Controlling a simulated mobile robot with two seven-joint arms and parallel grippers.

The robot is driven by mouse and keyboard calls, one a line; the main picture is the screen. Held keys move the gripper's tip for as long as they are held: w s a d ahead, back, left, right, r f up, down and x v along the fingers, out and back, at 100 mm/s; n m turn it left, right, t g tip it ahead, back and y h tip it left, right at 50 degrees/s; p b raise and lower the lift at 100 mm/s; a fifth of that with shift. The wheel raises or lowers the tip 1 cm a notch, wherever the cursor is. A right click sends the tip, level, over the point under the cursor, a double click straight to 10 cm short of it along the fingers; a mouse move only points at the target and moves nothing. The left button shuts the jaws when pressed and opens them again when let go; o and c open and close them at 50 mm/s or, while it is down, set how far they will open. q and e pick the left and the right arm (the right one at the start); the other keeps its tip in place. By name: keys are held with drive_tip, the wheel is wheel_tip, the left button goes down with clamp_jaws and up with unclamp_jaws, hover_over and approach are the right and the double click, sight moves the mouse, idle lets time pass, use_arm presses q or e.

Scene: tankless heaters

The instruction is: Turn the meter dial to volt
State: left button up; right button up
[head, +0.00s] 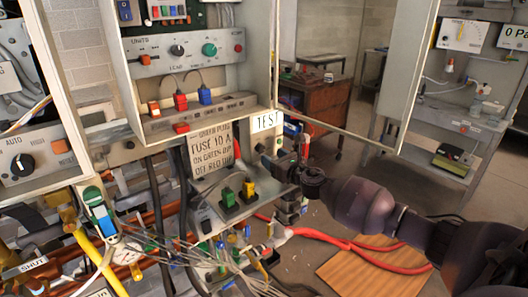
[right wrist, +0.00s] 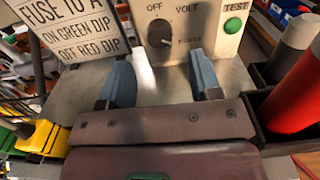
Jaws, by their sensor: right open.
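The meter dial (right wrist: 161,34) is a dark round knob on a pale panel in the right wrist view. OFF is printed at its upper left and VOLT at its upper right; a third label at its lower right is too blurred to read. A light mark on the knob seems to point to the lower right, toward that third label. My right gripper (right wrist: 161,82) is open and empty, its blue-grey fingers apart just below the dial and not around it. In the head view my right gripper (head: 303,180) is beside the panel with the TEST label. My left gripper is not in view.
A green TEST button (right wrist: 233,25) is right of the dial. A fuse sign (right wrist: 75,30) stands at the left. A red cylinder (right wrist: 295,90) is close at the right. A green and a yellow plug (head: 248,188) sit on a shelf.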

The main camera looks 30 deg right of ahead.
sight(262, 150)
drive_tip(key=w, duration=0.3)
drive_tip(key=shift+w+a, duration=0.15)
drive_tip(key=shift+w, duration=1.05)
drive_tip(key=shift+a, duration=0.1)
drive_tip(key=c, duration=0.9)
drive_tip(key=shift+c, duration=0.2)
